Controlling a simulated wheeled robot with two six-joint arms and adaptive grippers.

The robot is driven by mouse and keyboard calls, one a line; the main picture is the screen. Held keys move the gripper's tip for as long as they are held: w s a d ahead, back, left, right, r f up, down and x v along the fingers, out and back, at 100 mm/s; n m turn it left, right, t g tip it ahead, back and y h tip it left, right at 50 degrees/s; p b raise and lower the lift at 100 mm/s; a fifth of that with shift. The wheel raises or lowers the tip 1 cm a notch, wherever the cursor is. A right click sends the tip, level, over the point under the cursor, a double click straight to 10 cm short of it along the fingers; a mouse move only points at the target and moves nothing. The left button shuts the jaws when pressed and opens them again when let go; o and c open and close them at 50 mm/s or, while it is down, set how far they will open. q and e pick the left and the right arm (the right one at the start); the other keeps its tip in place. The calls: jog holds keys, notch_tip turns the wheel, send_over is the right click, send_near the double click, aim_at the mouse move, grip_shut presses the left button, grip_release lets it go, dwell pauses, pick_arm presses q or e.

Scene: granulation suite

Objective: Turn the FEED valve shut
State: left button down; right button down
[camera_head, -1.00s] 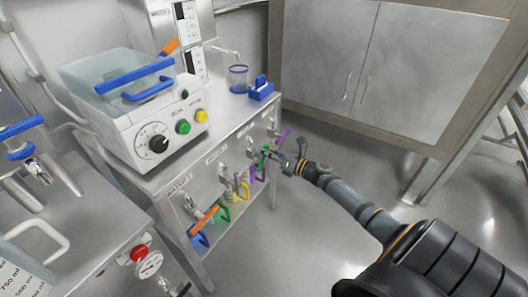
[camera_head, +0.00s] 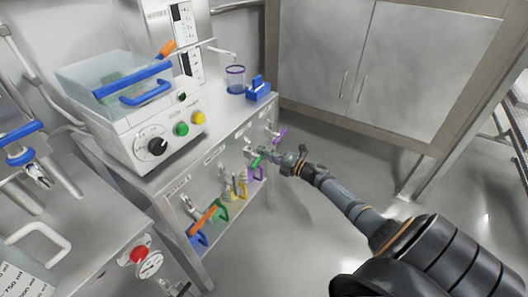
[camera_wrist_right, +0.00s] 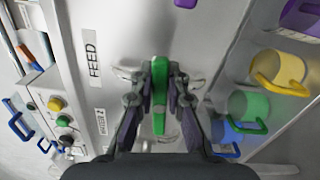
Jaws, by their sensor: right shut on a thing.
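The FEED valve's green lever handle (camera_wrist_right: 160,95) stands out from the grey panel, beside the FEED label (camera_wrist_right: 93,55). In the wrist view it runs along the same direction as the label's lettering. My right gripper (camera_wrist_right: 158,100) is shut on this handle, one finger on each side. In the head view the right gripper (camera_head: 268,155) is at the front panel of the bench, with the green handle (camera_head: 257,161) showing just left of its tips. The fingers hide part of the valve body. My left gripper is not in view.
An orange valve lever (camera_head: 205,219) is to the left on the panel and a purple lever (camera_head: 280,135) to the right. Yellow (camera_wrist_right: 285,70), green (camera_wrist_right: 250,105) and blue jugs stand below. A machine (camera_head: 150,125) sits on the bench. Floor to the right is open.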

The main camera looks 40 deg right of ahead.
jog(key=shift+f+m, duration=0.2)
jog(key=shift+m, duration=0.6)
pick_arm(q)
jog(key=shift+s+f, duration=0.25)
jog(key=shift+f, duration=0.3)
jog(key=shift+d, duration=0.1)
pick_arm(e)
jog(key=c, duration=1.3)
grip_release()
jog(key=shift+s+d, duration=0.1)
jog(key=v, duration=1.1)
jog(key=shift+s+d+f, duration=0.1)
jog(key=shift+s+d, duration=0.05)
jog(key=shift+s, duration=0.2)
